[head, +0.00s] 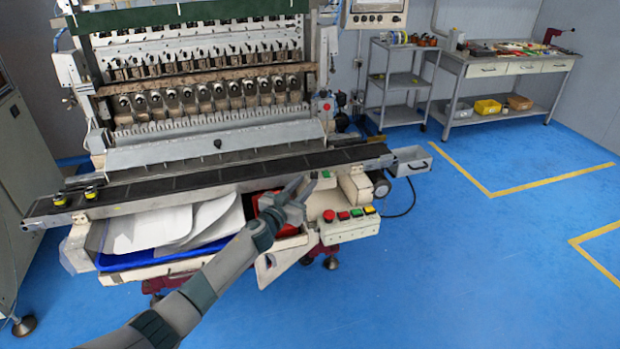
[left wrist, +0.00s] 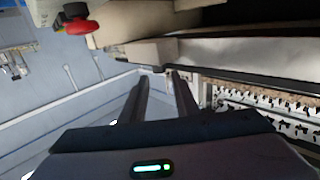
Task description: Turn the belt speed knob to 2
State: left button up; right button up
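My left gripper (head: 296,187) reaches in from the left, above the right front of the coil winder. Its two fingers are apart with nothing between them. In the left wrist view the open fingers (left wrist: 160,82) point toward the end of the machine. The belt (head: 240,172) runs along the machine's front, behind and beside the gripper. A button box (head: 348,228) with red and green buttons is to the right and below the gripper. I cannot make out the belt speed knob or its number marks for certain; it may be hidden or too small. My right gripper is not in view.
A red mushroom button (left wrist: 82,26) shows at the upper left of the left wrist view. A blue tray (head: 160,259) with white sheets lies under the belt. A grey shelf cart (head: 400,80) and a workbench (head: 500,68) stand at the back right. The blue floor at right is clear.

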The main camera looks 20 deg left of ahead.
aim_at(312, 175)
pick_arm(q)
jog(key=shift+w+d, duration=0.2)
jog(key=shift+w, duration=0.8)
jog(key=shift+w+d, duration=0.2)
jog(key=shift+w, duration=0.75)
grip_shut()
